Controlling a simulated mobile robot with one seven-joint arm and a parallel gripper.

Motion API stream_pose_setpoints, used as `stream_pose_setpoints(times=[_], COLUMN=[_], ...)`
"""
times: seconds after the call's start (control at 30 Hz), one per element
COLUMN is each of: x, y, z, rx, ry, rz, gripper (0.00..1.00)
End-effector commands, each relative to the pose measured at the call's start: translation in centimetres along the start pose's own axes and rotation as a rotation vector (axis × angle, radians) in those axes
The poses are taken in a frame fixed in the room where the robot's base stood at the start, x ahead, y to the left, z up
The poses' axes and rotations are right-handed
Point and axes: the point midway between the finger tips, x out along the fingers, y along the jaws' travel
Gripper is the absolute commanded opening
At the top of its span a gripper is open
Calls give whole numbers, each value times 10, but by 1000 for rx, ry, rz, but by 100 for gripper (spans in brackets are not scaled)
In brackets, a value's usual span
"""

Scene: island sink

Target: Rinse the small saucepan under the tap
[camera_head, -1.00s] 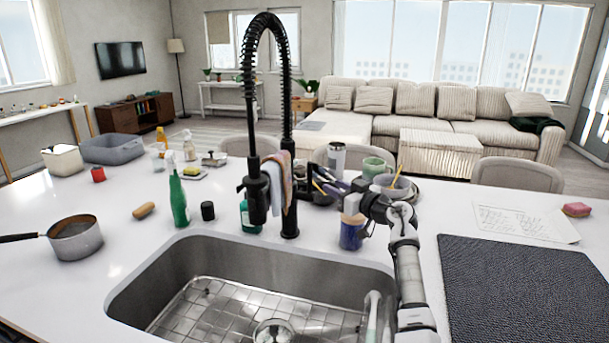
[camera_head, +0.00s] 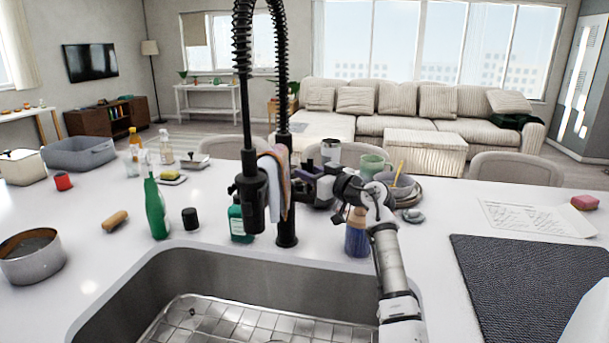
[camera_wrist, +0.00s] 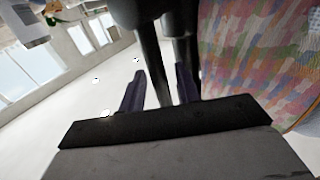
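The small saucepan (camera_head: 32,257) is a grey metal pan standing upright on the white counter at the far left in the head view. Its handle is out of frame. The black spring-neck tap (camera_head: 286,228) rises behind the sink (camera_head: 255,271), with a cloth (camera_head: 277,188) draped over it. My gripper (camera_head: 308,181) is beside the tap, to the right of the cloth, far from the saucepan. In the wrist view my gripper (camera_wrist: 160,72) has its two dark fingers apart. The dark tap post (camera_wrist: 152,58) shows between and beyond them; I cannot tell whether they touch it.
A blue container (camera_head: 357,238) is close to my arm. Bowls (camera_head: 396,187) are behind it. A dark mat (camera_head: 525,285) lies at right.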

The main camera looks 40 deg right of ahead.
Motion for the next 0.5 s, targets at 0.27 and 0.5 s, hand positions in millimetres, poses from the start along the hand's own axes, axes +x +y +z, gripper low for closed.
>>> stream_pose_setpoints(times=[0.27,0.5], x=[0,0], y=[0,0], z=[-1,0], rx=[-1,-1], ry=[0,0], rz=[0,0], gripper=[33,1])
